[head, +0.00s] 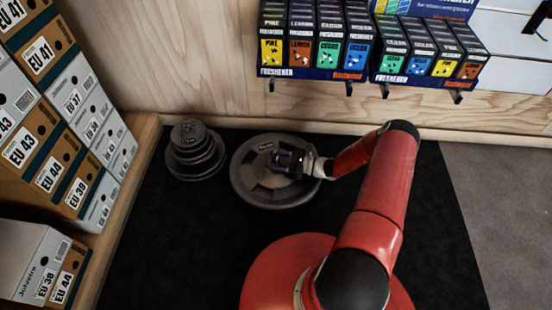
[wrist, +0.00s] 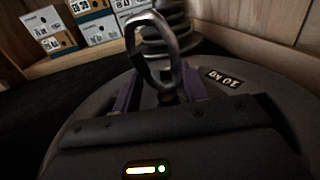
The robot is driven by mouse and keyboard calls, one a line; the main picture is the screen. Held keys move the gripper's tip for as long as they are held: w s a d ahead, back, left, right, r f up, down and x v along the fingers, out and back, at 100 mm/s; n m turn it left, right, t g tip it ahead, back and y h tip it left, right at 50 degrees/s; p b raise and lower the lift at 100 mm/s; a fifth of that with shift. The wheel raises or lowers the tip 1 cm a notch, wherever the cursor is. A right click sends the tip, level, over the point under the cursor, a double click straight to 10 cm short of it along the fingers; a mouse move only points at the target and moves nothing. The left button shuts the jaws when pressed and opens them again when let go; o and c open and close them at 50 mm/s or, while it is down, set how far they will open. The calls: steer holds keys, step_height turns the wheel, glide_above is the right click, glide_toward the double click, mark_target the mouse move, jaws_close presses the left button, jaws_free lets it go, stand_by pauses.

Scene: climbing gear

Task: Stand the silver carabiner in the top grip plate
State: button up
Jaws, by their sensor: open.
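The silver carabiner (wrist: 152,45) stands upright, tilted slightly, in the wrist view. Its lower end is between the two purple fingers of my gripper (wrist: 160,90). The fingers are open, with the carabiner between them. A large round grey plate (head: 254,187) lies flat on the black mat; it also fills much of the wrist view (wrist: 270,105), with a 10 KG label. My gripper (head: 283,160) is low over this plate's middle. In the head view I cannot make out the carabiner. Whether its foot sits in a slot of the plate is hidden by my gripper.
A stack of smaller grey plates (head: 195,160) stands just left of the large plate. Shoe boxes (head: 55,140) line the left side. A shelf of air freshener boxes (head: 315,45) hangs on the back wall. The black mat (head: 160,240) is clear at front left.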

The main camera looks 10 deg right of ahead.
steer(key=shift+f, duration=0.2)
steer(key=v, duration=0.8)
steer(key=r+p+v, duration=0.1)
steer(key=v, duration=0.3)
steer(key=shift+s, duration=0.1)
